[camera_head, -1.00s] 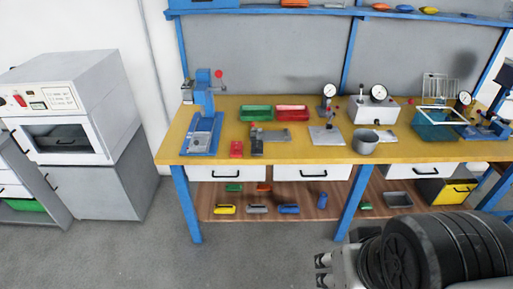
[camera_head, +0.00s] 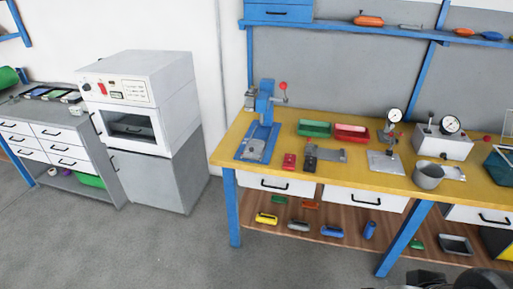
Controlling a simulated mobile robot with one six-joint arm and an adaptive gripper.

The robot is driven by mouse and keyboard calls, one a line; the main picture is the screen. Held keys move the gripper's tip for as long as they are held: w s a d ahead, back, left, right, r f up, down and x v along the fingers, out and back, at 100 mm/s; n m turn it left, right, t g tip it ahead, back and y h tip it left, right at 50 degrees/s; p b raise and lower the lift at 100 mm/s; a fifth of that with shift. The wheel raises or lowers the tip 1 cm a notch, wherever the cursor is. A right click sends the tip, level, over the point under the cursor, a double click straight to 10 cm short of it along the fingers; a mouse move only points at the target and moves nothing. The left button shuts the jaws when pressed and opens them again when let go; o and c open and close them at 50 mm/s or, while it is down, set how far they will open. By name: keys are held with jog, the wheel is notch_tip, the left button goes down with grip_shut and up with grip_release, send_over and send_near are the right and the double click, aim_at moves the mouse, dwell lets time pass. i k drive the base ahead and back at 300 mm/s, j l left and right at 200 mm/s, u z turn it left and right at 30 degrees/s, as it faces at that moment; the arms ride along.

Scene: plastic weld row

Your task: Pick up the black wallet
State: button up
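I cannot make out a black wallet for certain in the head view. Several small dark flat items, some with pale or greenish tops, lie on a grey drawer cabinet (camera_head: 38,110) at the far left; they are too small to identify. Only a dark part of my arm shows at the bottom right edge. My gripper's fingers are out of the picture.
A yellow-topped workbench (camera_head: 226,152) holds a blue press (camera_head: 263,125), green (camera_head: 314,128) and red (camera_head: 352,132) trays, and a grey cup (camera_head: 428,175). Several coloured items lie on its wooden lower shelf. A white oven (camera_head: 140,95) stands left of it. Grey floor in front is clear.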

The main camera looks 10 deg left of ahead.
aim_at(310, 161)
jog(key=i+u, duration=0.15)
jog(key=i, duration=0.3)
jog(key=i+l+u, duration=0.15)
jog(key=i, duration=0.35)
jog(key=i+l+u, duration=0.15)
jog(key=i, duration=0.3)
jog(key=i+l+u, duration=0.15)
jog(key=i, duration=0.3)
